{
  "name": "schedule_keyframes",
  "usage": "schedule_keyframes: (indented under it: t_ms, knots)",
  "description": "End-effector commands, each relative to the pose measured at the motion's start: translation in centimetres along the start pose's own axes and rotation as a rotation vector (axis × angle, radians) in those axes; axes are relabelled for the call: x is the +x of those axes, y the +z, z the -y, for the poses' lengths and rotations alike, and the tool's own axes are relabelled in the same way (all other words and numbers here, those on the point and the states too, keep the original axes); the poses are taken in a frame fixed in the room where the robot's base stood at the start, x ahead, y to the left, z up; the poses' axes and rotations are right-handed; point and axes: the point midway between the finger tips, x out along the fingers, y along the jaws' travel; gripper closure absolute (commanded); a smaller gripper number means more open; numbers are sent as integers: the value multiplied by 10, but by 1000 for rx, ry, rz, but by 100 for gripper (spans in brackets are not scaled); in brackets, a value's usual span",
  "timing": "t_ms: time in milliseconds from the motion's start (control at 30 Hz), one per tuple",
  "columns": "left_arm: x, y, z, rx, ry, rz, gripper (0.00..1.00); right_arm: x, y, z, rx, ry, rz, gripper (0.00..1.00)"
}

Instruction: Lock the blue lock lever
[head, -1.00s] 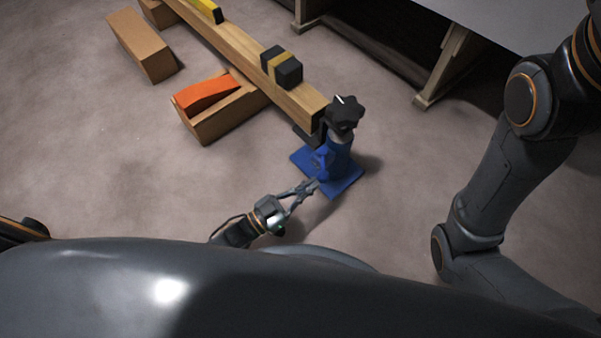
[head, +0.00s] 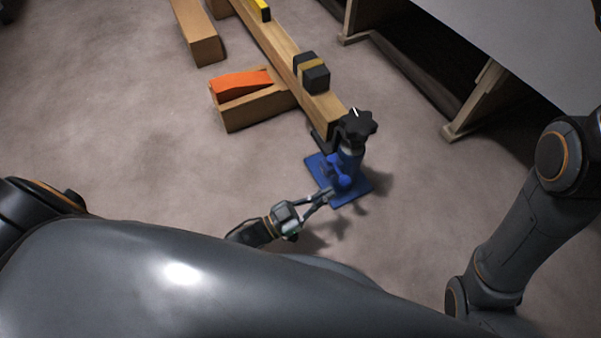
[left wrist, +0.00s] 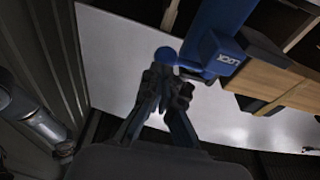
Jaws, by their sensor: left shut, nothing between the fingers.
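The blue lock lever shows in the left wrist view as a round blue knob (left wrist: 165,54) on a short stem, beside a blue block marked LOCK (left wrist: 226,60). In the head view the lever (head: 342,180) is small, low on the blue stand (head: 352,160) that has a flat blue base and a black star knob (head: 355,127). My left gripper (head: 328,194) is shut and empty, close to the lever. In the left wrist view its fingertips (left wrist: 163,76) are just below the knob; I cannot tell whether they touch it. My right gripper is out of view.
A long wooden beam (head: 283,50) runs from the stand toward the back, with a black and tan block (head: 312,72) on it. An orange wedge (head: 242,83) lies on a wooden block at its left. A grey table (head: 525,50) stands at right.

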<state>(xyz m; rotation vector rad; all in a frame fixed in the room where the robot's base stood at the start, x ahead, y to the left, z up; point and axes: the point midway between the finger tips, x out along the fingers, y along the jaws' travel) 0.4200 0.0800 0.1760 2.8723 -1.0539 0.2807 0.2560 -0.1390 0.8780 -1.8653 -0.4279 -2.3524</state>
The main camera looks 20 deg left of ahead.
Motion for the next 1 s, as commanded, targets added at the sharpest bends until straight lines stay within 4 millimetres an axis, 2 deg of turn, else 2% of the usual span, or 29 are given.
schedule_keyframes:
  t_ms: [167, 400, 600, 767, 1000]
  knots:
    - [-22, 1, -1, 0, -1, 5, 100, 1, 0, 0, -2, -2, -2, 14]
    - [-73, 1, -3, 2, -1, 7, 100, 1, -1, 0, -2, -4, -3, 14]
    - [-106, 0, -4, 2, -2, 5, 100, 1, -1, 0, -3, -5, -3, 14]
    - [-116, -1, -5, 4, -3, 2, 100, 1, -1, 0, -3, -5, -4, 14]
    - [-118, -1, -5, 3, -3, 2, 100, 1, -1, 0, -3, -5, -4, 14]
